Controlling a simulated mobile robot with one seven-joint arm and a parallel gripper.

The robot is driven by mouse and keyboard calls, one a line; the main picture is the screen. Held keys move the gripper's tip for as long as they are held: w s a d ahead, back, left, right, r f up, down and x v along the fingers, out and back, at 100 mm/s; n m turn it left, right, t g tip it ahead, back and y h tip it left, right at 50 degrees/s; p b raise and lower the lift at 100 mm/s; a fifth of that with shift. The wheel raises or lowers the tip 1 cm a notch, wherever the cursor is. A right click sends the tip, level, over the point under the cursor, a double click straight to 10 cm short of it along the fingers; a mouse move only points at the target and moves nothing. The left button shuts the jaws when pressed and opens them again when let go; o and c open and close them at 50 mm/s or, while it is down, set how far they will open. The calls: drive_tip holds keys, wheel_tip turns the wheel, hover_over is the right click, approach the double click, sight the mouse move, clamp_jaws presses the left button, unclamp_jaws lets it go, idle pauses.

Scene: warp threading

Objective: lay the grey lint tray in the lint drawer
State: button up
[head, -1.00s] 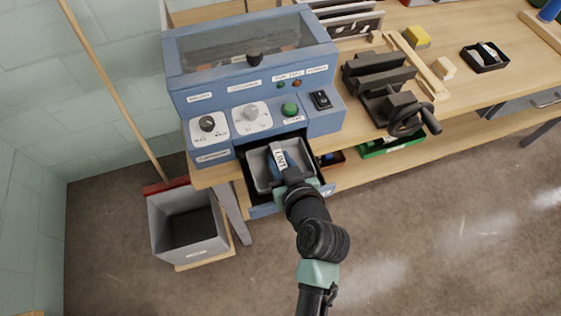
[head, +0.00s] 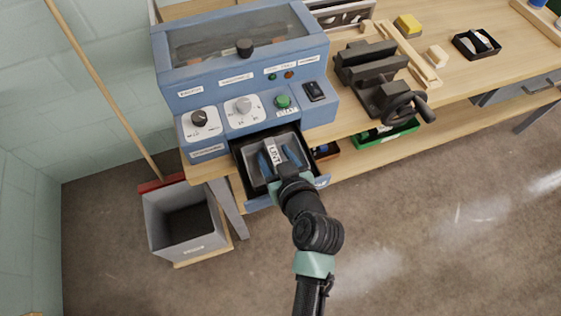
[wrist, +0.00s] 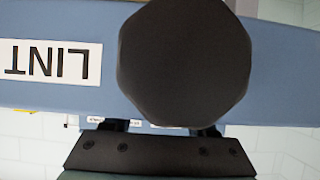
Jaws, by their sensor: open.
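The grey lint tray (head: 249,160) sits inside the open lint drawer (head: 258,204), below the blue machine's control panel. It looks dark in the drawer's shade. A white LINT label shows between my gripper's fingers. My gripper (head: 278,160) reaches over the drawer front with its two blue fingers spread apart, down at the tray. I cannot tell whether a finger touches it. In the wrist view, the blue drawer front (wrist: 60,95) with an upside-down LINT label and a black knob (wrist: 185,62) fills the picture and hides the fingertips and tray.
The blue machine (head: 240,60) stands above the drawer on the wooden bench. A grey bin (head: 185,235) and a broom stand to the left. A green box (head: 385,133) sits on the shelf at right, below a black vise (head: 375,75). Floor in front is clear.

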drive_tip(key=shift+s+d+r, duration=0.15)
drive_tip(key=shift+s+r, duration=0.1)
drive_tip(key=shift+s, duration=0.05)
drive_tip(key=v, duration=1.1)
drive_tip(key=shift+s+b, duration=0.15)
drive_tip(key=shift+b, duration=0.25)
drive_tip(key=w+r+m+t+h, duration=0.1)
drive_tip(key=w+r+t, duration=0.4)
drive_tip(key=r, duration=1)
drive_tip(key=w+r+t+h, duration=0.1)
drive_tip(key=w+r+t, duration=0.35)
drive_tip(key=r, duration=1.05)
drive_tip(key=s+a+r+m+t+h, duration=0.1)
drive_tip(key=s+r+t, duration=0.2)
drive_tip(key=r, duration=0.9)
drive_tip(key=s+a+r+m+t, duration=0.1)
drive_tip(key=s+a+r+t, duration=0.1)
drive_tip(key=r, duration=1)
drive_tip(key=shift+s+m+t+h, duration=0.35)
drive_tip(key=shift+s+t, duration=0.3)
drive_tip(key=shift+s, duration=0.25)
drive_tip(key=shift+a+r, duration=0.1)
drive_tip(key=shift+a, duration=0.05)
